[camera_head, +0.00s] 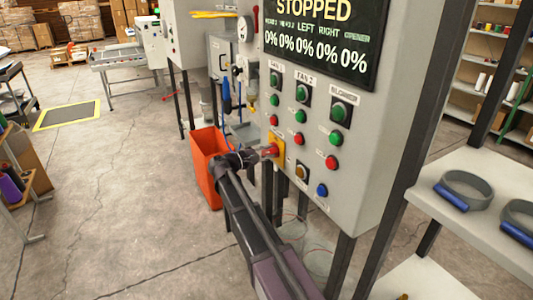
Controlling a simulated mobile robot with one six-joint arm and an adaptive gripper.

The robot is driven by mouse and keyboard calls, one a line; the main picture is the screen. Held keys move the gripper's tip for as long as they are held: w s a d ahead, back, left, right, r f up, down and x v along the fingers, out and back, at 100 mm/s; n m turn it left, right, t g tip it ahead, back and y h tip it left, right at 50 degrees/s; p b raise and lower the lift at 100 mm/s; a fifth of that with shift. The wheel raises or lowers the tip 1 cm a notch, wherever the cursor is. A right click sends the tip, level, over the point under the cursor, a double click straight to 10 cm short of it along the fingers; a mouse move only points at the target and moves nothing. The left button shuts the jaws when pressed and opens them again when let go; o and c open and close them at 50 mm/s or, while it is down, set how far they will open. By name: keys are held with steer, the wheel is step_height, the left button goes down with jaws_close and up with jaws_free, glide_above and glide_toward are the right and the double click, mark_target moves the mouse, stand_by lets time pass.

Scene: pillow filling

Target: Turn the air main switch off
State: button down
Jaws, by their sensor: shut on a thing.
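My gripper (264,153) is at the lower left of the grey control panel (385,130), with its fingertips at a red knob (271,149) on a yellow plate (277,139). It looks shut on this knob, and the fingers partly hide it. No label reading air main is legible. To the left of the panel is air fitting hardware with a round gauge (242,29), a red lever (255,17) and a blue part (226,95). I cannot tell which of these is the air main switch.
Green, red, amber and blue buttons sit close to the gripper under a screen (320,38) reading STOPPED. An orange bin (207,170) stands below left. A white shelf (480,190) with grey rings is at the right. The floor at left is largely clear.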

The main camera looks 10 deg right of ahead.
steer(key=shift+d+n, duration=0.15)
steer(key=shift+n, duration=0.15)
steer(key=n, duration=0.5)
steer(key=shift+r, duration=0.1)
steer(key=n, duration=0.5)
steer(key=shift+w+n, duration=0.15)
steer(key=shift+n, duration=0.15)
steer(key=shift+c, duration=2.4)
jaws_free()
steer(key=shift+a, duration=0.5)
steer(key=v, duration=1.1)
